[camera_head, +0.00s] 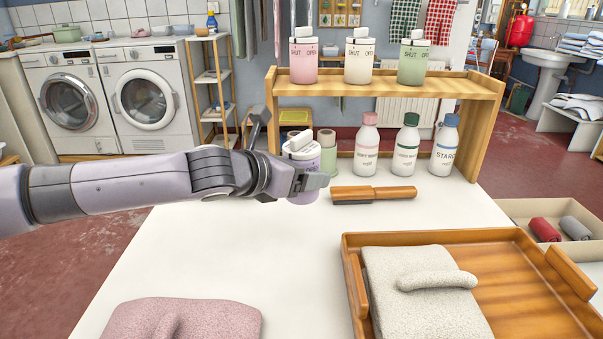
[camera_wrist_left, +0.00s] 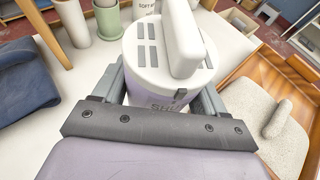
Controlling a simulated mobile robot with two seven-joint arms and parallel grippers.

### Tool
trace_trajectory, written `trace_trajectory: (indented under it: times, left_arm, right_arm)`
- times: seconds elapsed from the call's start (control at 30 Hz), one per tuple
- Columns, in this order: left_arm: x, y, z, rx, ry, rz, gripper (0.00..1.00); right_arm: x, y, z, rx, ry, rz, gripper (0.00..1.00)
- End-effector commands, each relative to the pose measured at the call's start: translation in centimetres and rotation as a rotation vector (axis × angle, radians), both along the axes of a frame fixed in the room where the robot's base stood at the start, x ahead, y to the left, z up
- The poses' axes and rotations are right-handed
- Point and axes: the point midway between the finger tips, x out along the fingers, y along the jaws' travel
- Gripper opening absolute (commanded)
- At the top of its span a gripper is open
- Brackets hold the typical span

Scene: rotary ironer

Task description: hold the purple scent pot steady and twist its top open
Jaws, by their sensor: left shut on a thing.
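In the left wrist view the slotted lid (camera_wrist_left: 150,58) sits on the purple body (camera_wrist_left: 238,98), with part of the word SHUT showing below the rim. My left gripper (camera_head: 309,183) is shut on the pot, with a finger on each side of its body. The arm hides part of the pot in the head view. My right gripper is in neither view.
A wooden shelf (camera_head: 400,85) carries pink, cream and green pots. Three capped bottles (camera_head: 408,150) stand beneath it, and a green cup (camera_head: 327,143) stands close behind the pot. A brush (camera_head: 375,193) lies to the right. A wooden tray (camera_head: 520,270) and pink pad (camera_head: 185,318) lie nearer; the table between is clear.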

Motion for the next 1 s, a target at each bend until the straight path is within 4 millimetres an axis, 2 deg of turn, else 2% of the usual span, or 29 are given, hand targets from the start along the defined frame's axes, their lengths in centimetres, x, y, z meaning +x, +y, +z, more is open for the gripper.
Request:
trace_trajectory:
  times: [0.4,0.53,1.0]
  left_arm:
    - [0.0,-0.1,-6.1,-0.002,0.003,-0.001,0.4]
    - [0.0,-0.1,-6.9,-0.002,0.0,-0.001,0.4]
    - [0.0,0.0,-7.3,0.0,0.002,-0.001,0.4]
  right_arm:
    - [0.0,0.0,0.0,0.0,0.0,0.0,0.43]
    - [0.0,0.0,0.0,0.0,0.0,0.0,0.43]
    - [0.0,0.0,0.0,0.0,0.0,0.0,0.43]
